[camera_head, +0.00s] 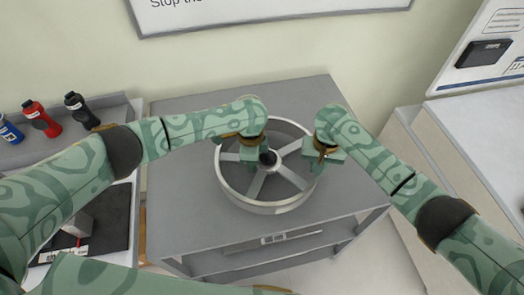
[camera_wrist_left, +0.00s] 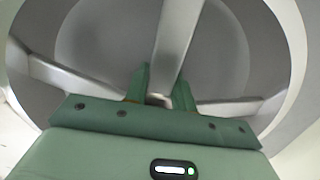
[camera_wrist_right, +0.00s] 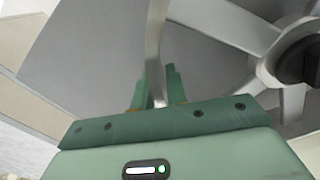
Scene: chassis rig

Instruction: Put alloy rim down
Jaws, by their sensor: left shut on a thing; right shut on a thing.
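The alloy rim (camera_head: 256,203) is a silver ring with several spokes and a dark hub (camera_head: 268,158). It lies flat at the grey table top in the head view; I cannot tell whether it touches the surface. My left gripper (camera_head: 250,155) is over the rim's inner left part, shut on a spoke, which shows between its fingers in the left wrist view (camera_wrist_left: 168,60). My right gripper (camera_head: 319,158) is at the rim's right edge, shut on the outer ring, seen between its fingers in the right wrist view (camera_wrist_right: 156,60). The fingers hide small parts of the rim.
The grey table (camera_head: 180,190) has free room left of the rim and behind it. A shelf at the left holds a red bottle (camera_head: 40,118), a black bottle (camera_head: 80,110) and a blue can (camera_head: 8,130). A white counter (camera_head: 490,135) stands at the right.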

